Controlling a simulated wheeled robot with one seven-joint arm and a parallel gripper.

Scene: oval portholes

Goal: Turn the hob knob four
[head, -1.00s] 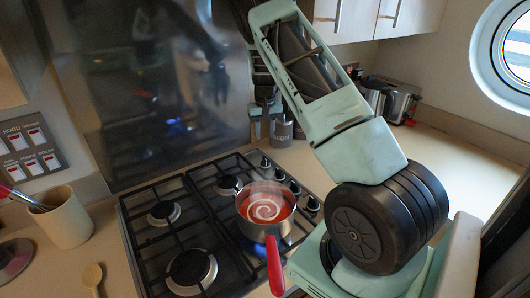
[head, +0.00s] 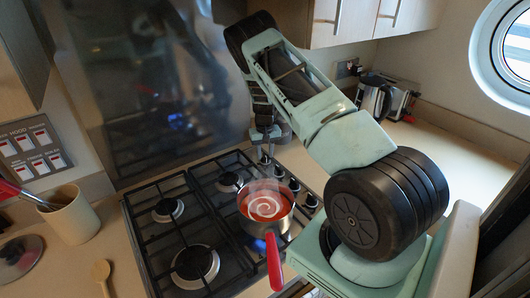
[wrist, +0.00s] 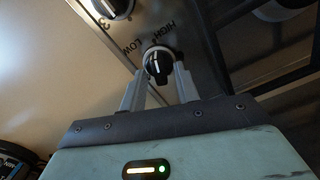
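The hob (head: 186,228) has a row of knobs along its right edge. In the wrist view a black-handled knob (wrist: 158,63) on a pale base sits by LOW and HIGH marks. My gripper (wrist: 161,71) is open, with one finger on each side of this knob; whether they touch it I cannot tell. In the head view my gripper (head: 266,147) points down at the far end of the knob row. The knob's own number is not readable. A neighbouring knob (wrist: 112,7) at the wrist view's top left has a 3 beside it.
A steaming saucepan of red soup (head: 266,206) stands on the right front burner, its red handle (head: 273,262) pointing forward. Blue flame shows near it. A kettle (head: 372,98) and toaster (head: 402,103) stand at the back right. A utensil pot (head: 70,216) and wooden spoon (head: 102,272) are left.

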